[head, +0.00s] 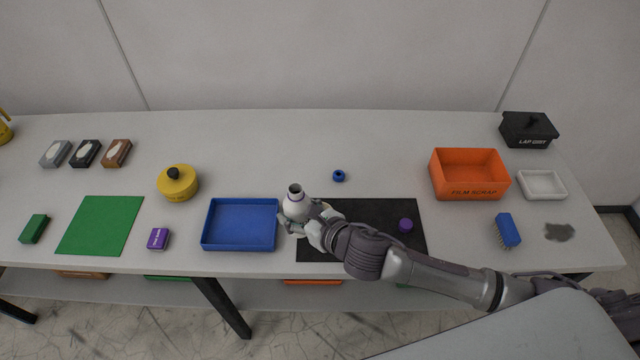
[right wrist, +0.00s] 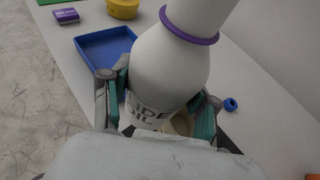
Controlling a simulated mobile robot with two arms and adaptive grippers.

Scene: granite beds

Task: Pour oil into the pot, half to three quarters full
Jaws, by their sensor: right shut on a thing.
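My right gripper (head: 300,222) is shut on a white bottle (head: 296,205) with a purple ring at its neck. In the right wrist view the bottle (right wrist: 170,65) fills the space between the fingers, and its partly hidden label ends in "OIL". The bottle's open mouth faces up in the head view and it looks about upright. A loose purple cap (head: 405,225) lies on the black mat. A yellow round pot (head: 177,183) with a dark knob stands left of the blue tray. A tan thing (right wrist: 181,123) is mostly hidden behind the bottle; I cannot tell what it is. My left gripper is out of view.
The blue tray (head: 240,245) is empty, just left of the bottle. The black mat (head: 380,210) lies under my right arm. A small blue ring-like thing (head: 338,176) is behind it. An orange bin (head: 469,176) stands at right. The table's back middle is clear.

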